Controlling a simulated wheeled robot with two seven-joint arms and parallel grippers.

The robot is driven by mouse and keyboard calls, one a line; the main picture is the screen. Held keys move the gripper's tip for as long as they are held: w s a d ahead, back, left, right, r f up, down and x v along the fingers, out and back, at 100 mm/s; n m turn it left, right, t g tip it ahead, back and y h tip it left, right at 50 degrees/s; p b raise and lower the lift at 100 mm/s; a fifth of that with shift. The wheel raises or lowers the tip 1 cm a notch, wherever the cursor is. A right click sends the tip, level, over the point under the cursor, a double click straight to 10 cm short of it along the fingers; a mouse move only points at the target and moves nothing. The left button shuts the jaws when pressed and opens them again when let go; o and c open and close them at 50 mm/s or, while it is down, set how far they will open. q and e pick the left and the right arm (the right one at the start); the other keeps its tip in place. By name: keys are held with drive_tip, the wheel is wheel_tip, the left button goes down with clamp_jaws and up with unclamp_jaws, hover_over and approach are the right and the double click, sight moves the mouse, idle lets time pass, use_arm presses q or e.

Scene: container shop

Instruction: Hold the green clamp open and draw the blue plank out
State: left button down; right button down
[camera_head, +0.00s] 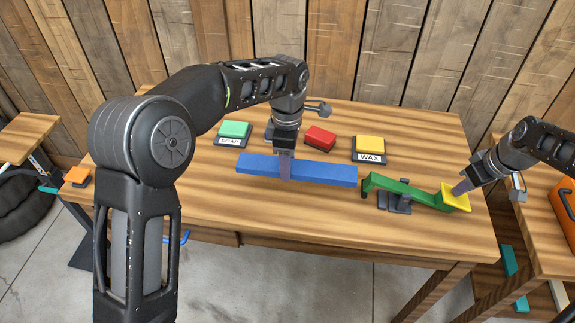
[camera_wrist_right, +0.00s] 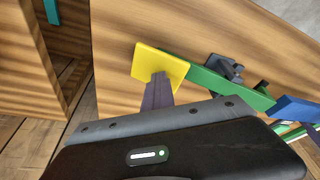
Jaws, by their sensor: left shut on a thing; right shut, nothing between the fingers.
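The blue plank (camera_head: 325,173) lies level across the middle of the table, and my left gripper (camera_head: 286,168) is shut on it near its middle. The green clamp (camera_head: 408,190) is a long lever on a dark grey pivot stand (camera_head: 399,202), with a yellow pad (camera_head: 459,204) at its right end. The plank's right end is close to the clamp's left jaw; I cannot tell whether they touch. My right gripper (camera_head: 457,190) is shut and empty, its fingertips on the yellow pad. The pad (camera_wrist_right: 146,64), lever (camera_wrist_right: 215,84) and plank end (camera_wrist_right: 297,108) also show in the right wrist view.
Behind the plank are a green block (camera_head: 234,129) on a SOAP stand, a red block (camera_head: 320,136) and a yellow block (camera_head: 370,143) on a WAX stand. An orange block (camera_head: 77,174) sits at the table's left edge. The front of the wooden table (camera_head: 290,220) is clear.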

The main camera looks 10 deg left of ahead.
idle(0.3)
wheel_tip(320, 180, up, 9)
idle(1.0)
idle(0.5)
